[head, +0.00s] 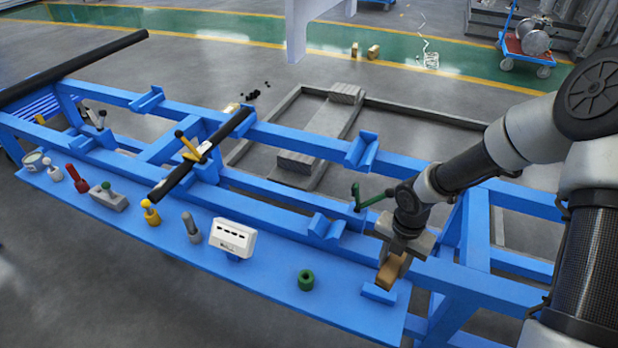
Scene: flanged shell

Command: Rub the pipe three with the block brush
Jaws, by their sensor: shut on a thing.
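My gripper (402,247) points down at the front right of the blue bench and is shut on a tan block, which looks like the block brush (391,272). The brush is just above or touching a small blue holder (378,294); I cannot tell which. A short black pipe (203,152) lies across the blue rails left of centre, with a yellow-handled clamp (190,146) on it. A longer black pipe (75,67) lies at the far left. No label shows which one is pipe three. Both pipes are well left of my gripper.
Empty blue V-shaped supports (326,230) stand on the rails. A green-handled clamp (368,199) is close to my gripper's left.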

